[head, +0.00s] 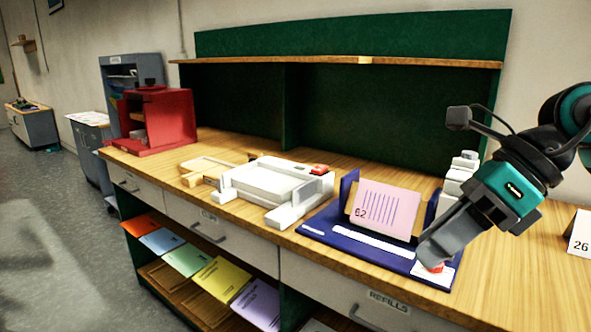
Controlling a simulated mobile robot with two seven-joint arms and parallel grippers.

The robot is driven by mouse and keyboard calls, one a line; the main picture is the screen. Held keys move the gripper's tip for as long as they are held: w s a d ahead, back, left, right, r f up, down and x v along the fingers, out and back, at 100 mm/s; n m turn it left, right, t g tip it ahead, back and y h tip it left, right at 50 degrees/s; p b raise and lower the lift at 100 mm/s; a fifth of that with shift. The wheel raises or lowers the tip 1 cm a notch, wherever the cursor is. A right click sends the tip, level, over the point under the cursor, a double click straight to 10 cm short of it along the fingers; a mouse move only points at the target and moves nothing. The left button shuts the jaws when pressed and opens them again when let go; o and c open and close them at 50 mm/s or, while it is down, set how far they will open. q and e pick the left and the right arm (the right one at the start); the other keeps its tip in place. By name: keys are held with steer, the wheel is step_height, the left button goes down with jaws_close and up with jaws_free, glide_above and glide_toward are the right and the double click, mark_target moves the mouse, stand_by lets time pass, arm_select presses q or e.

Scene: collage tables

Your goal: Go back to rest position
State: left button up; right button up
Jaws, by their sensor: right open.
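My right gripper (434,254) is at the right of the head view, its arm coming in from the right edge. Its fingers point down to the left, over the right front corner of a dark blue tray (330,243). A small red thing shows at the fingertips; I cannot tell whether it touches them. The gripper is open. My left gripper is not in view.
A pink card marked 62 (384,210) stands on the blue tray. A white device (268,182) and a red box (160,120) stand further left on the wooden counter (350,275). A green-backed shelf (340,110) rises behind. A card marked 26 (579,235) stands at the right edge.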

steer(key=a+m+y+p, duration=0.1)
steer(key=a+m+y, duration=0.9)
steer(key=y, duration=0.4)
steer(key=w+d+f+m+t+h+p, duration=0.1)
steer(key=d+f+m+t+h, duration=0.3)
steer(key=f+m+t+h, duration=0.65)
steer(key=w+d+f+m+t+h+p, duration=0.15)
steer(key=d+f+m+t+h, duration=0.35)
steer(key=f+m, duration=1)
steer(key=s+d+f+m+g+h, duration=0.2)
steer(key=s+f+m+g+h, duration=0.2)
steer(key=s+f+m, duration=0.5)
steer(key=s+f+g, duration=0.1)
steer(key=s+f, duration=0.2)
steer(key=f, duration=0.1)
steer(key=shift+s+b, duration=0.2)
steer(key=shift+b, duration=0.1)
steer(key=shift+m+g, duration=0.25)
